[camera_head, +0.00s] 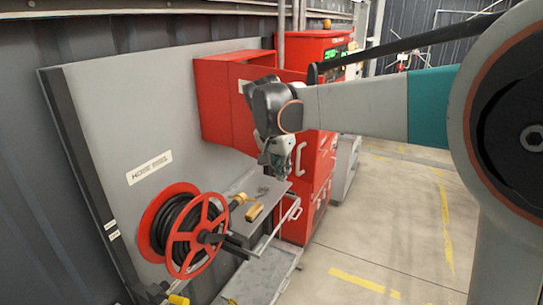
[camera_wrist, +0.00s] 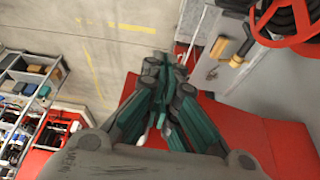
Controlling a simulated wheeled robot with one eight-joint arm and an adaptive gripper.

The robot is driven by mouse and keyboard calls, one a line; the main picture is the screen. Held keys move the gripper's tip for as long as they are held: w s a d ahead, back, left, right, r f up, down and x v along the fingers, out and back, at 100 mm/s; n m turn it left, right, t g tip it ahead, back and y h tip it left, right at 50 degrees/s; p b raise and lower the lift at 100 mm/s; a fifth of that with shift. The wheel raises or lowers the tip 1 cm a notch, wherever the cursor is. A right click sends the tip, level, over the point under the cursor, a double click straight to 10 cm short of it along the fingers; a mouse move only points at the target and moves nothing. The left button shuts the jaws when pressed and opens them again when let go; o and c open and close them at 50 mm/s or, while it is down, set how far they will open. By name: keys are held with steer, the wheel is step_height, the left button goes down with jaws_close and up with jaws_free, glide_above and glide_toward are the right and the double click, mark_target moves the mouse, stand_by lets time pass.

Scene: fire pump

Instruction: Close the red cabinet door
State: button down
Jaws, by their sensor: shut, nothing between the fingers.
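The red cabinet (camera_head: 212,100) is mounted on the grey panel, and its box looks open at the front. Its red door (camera_head: 320,147) appears to stand swung out to the right, with a pale C-shaped handle on its face; my arm hides part of it. My gripper (camera_head: 281,176) hangs fingers-down in front of the door, its fingers together and empty. In the wrist view my gripper (camera_wrist: 165,62) shows closed fingers over a red surface. Whether the fingers touch the door cannot be told.
A red hose reel (camera_head: 188,232) stands at lower left, beside a grey shelf with a yellow-handled tool (camera_head: 255,212). A red pump controller (camera_head: 325,45) with green displays stands behind. Shelving with bins (camera_wrist: 25,85) shows in the wrist view. Floor at right is clear.

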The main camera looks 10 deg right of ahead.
steer(key=w+d+f, duration=0.3)
steer(key=w, duration=0.1)
steer(key=shift+d+p, duration=0.2)
steer(key=shift+p, duration=0.2)
steer(key=shift+d+f, duration=0.1)
